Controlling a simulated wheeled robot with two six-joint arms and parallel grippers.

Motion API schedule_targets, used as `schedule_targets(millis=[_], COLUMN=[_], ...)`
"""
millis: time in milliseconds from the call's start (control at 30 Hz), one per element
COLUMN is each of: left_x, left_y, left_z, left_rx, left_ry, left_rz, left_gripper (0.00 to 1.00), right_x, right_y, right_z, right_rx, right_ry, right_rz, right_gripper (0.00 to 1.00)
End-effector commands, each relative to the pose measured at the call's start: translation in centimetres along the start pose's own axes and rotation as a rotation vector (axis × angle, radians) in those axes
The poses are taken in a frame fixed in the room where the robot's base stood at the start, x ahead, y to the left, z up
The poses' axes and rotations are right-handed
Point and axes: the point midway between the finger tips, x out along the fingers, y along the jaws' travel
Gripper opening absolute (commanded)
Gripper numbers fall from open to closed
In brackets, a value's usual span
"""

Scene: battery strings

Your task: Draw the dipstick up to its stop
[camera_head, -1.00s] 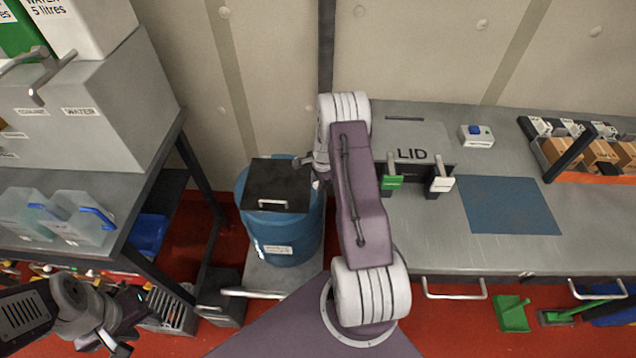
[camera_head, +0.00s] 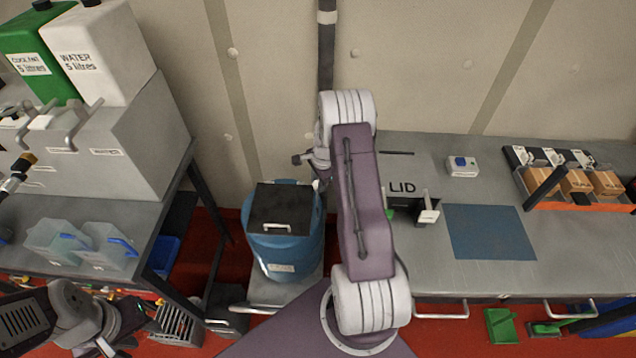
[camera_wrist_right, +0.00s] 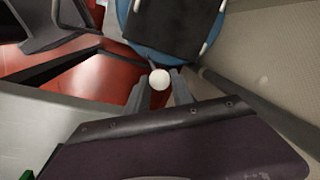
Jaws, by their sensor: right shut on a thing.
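The blue drum (camera_head: 300,252) stands on the grey floor plate under a black lid plate with a handle (camera_head: 280,207). In the right wrist view, the dipstick's round white knob (camera_wrist_right: 159,79) sits between the fingers of my right gripper (camera_wrist_right: 160,88), beside the drum's rim (camera_wrist_right: 128,20). The gripper is shut on the dipstick. In the head view my right gripper (camera_head: 313,163) is above the drum's right back side, partly hidden by my arm. The dipstick's shaft cannot be made out clearly. My left gripper (camera_head: 108,345) is low at the left edge, away from the drum.
A shelf on the left holds clear jugs (camera_head: 82,244), a grey cabinet (camera_head: 120,140) and water and coolant canisters (camera_head: 95,50). The wall is close behind.

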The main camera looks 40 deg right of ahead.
Motion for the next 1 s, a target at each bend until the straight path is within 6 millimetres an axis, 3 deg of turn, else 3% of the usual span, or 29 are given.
schedule_targets(millis=[333, 367, 400, 433, 767, 1000], left_x=[-0.1, -0.1, -0.1, -0.1, 0.0, 0.9], left_y=[0.0, 0.0, 0.0, 0.0, 0.0, 0.0], left_z=[0.0, 0.0, 0.0, 0.0, 0.0, 0.1], left_rx=[0.000, 0.000, 0.000, 0.000, 0.000, 0.000], left_ry=[0.000, 0.000, 0.000, 0.000, 0.000, 0.000], left_rz=[0.000, 0.000, 0.000, 0.000, 0.000, 0.000], left_gripper=[0.36, 0.36, 0.36, 0.36, 0.36, 0.36], right_x=[-0.4, -0.4, -0.4, -0.4, -0.6, -5.5], right_y=[-0.4, -0.4, -0.4, -0.4, -0.2, -0.2], right_z=[-0.2, -0.2, -0.2, -0.1, -0.1, -0.1], right_rx=[0.001, 0.001, 0.001, 0.000, 0.001, -0.001], right_ry=[0.004, 0.004, 0.004, 0.004, 0.002, 0.005], right_rz=[-0.009, -0.010, -0.009, -0.009, -0.006, -0.011], right_gripper=[0.00, 0.36, 0.47, 0.50, 0.50, 0.50])
